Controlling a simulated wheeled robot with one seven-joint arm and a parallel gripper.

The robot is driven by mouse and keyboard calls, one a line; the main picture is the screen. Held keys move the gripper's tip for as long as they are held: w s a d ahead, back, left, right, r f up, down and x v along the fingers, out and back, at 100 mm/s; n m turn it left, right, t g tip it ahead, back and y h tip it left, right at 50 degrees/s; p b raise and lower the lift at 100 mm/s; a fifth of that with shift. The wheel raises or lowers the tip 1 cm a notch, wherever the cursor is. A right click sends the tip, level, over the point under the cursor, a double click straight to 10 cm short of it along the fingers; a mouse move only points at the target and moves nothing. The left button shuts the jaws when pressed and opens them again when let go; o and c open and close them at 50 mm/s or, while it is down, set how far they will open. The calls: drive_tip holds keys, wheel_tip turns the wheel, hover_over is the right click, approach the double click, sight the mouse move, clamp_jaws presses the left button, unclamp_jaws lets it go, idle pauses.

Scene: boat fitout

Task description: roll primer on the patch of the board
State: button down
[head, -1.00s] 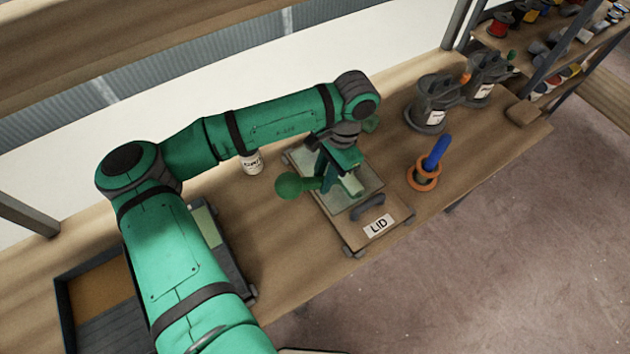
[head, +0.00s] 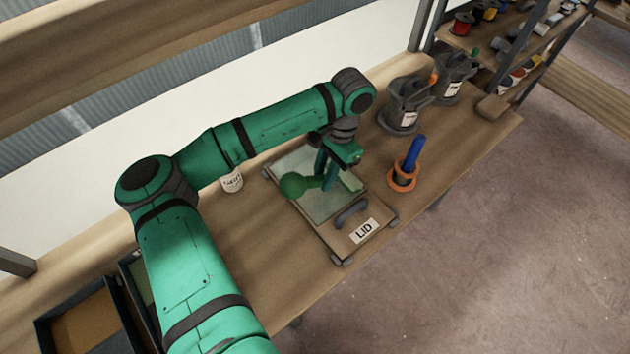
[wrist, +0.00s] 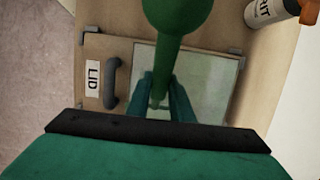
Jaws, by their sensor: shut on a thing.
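The board (head: 345,232) lies on the bench, with a "LID" label, a dark handle and grey corner pieces. Its pale grey-green patch (head: 300,172) also shows in the wrist view (wrist: 212,75). My gripper (head: 330,172) is over the patch, shut on the green handle of the roller (head: 293,187). The handle's round end points left in the head view and up in the wrist view (wrist: 178,15). My fingers and arm hide part of the patch.
A white labelled container (head: 232,181) stands left of the board. An orange ring holder with a blue handle (head: 404,178) and dark grey labelled cans (head: 402,110) stand to the right. Dark trays (head: 85,318) lie at lower left. Bare bench lies between.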

sight(310, 186)
drive_tip(key=shift+w+d, duration=0.2)
drive_tip(key=shift+d, duration=0.05)
drive_tip(key=shift+s+a, duration=0.7)
drive_tip(key=shift+a, duration=0.25)
drive_tip(key=shift+s+a, duration=0.7)
drive_tip(key=shift+a, duration=0.25)
drive_tip(key=shift+s+a, duration=0.7)
drive_tip(key=shift+a, duration=0.3)
drive_tip(key=shift+s+a, duration=0.7)
drive_tip(key=shift+a, duration=0.25)
drive_tip(key=shift+a, duration=0.1)
drive_tip(key=shift+s+a, duration=0.7)
drive_tip(key=shift+a, duration=0.25)
drive_tip(key=shift+s+a, duration=0.7)
drive_tip(key=shift+a, duration=0.2)
